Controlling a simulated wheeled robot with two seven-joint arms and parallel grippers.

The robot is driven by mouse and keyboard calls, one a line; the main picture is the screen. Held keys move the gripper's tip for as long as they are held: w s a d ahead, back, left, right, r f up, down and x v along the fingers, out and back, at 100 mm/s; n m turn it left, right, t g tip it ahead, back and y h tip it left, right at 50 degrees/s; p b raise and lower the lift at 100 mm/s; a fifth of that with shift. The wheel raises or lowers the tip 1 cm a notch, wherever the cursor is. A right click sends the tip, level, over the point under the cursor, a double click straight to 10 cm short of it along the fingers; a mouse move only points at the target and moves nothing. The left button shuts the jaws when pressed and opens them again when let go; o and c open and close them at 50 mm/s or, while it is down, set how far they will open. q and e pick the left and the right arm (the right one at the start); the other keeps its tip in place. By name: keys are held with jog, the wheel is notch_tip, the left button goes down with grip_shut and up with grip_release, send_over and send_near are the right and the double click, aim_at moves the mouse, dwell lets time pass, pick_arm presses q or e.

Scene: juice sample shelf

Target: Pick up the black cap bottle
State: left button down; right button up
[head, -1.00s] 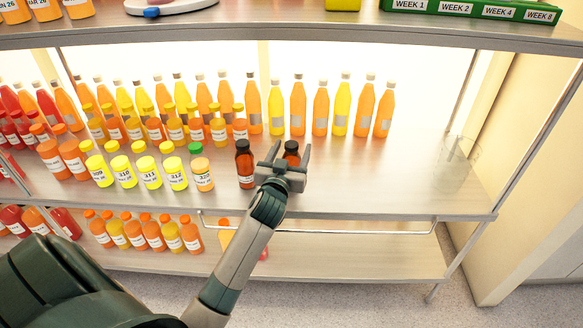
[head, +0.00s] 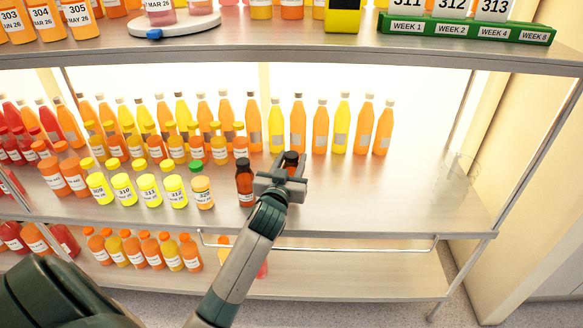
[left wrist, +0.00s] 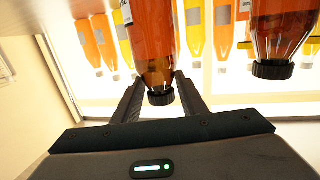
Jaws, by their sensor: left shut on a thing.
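Two brown-orange bottles with black caps stand at the front of the middle shelf. My left gripper (head: 290,167) is shut on the right one (head: 291,157), which is mostly hidden behind the gripper in the head view. In the left wrist view, where things look upside down, this bottle (left wrist: 153,40) is between the two fingers (left wrist: 158,100), its black cap pointing down the picture. The other black cap bottle (head: 245,184) stands just left of the gripper, apart from it, and also shows in the left wrist view (left wrist: 282,30). My right gripper is not in view.
The middle shelf (head: 400,200) is bare to the right. Tall orange and yellow bottles (head: 321,128) stand behind the gripper. Several yellow-capped bottles and a green-capped one (head: 202,188) stand to the left. The upper shelf (head: 300,50) overhangs, and a rail (head: 350,246) runs along the front.

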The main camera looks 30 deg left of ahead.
aim_at(298, 161)
pick_arm(q)
jog(key=d+r, duration=0.2)
jog(key=shift+d+r, duration=0.1)
jog(key=shift+r, duration=0.2)
jog(key=d+r, duration=0.5)
jog(key=d, duration=0.4)
jog(key=shift+d+r, duration=0.25)
jog(key=shift+r, duration=0.1)
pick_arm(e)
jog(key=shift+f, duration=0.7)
